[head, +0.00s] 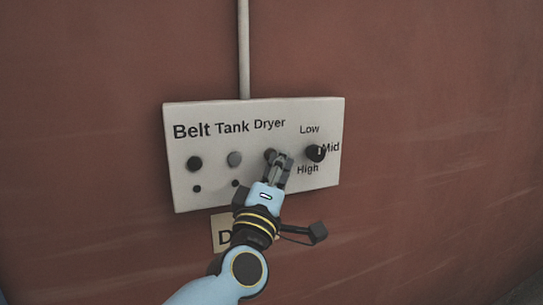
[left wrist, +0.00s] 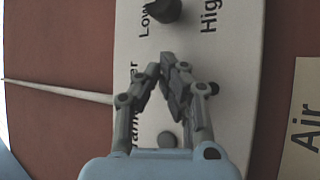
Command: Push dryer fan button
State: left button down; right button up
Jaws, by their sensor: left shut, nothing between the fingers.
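A pale control panel (head: 180,190) hangs on the wall, labelled Belt, Tank and Dryer. The dark dryer button (head: 270,154) is under the Dryer label, partly covered by my left gripper (head: 279,157). My left gripper is shut and empty, its fingertips at or just in front of that button. I cannot tell whether they touch it. In the left wrist view the shut fingers (left wrist: 166,70) point at the panel (left wrist: 230,120) and hide the dryer button. My right gripper is not in view.
A black Belt button (head: 194,163) and a grey Tank button (head: 234,159) lie left of the gripper. A black Low/Mid/High knob (head: 316,153) is close on the right. A conduit (head: 244,50) runs up the red wall. A label plate (left wrist: 303,115) is below the panel.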

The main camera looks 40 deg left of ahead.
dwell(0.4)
pick_arm(q)
jog(key=shift+s+d, duration=0.25)
jog(key=shift+d, duration=0.15)
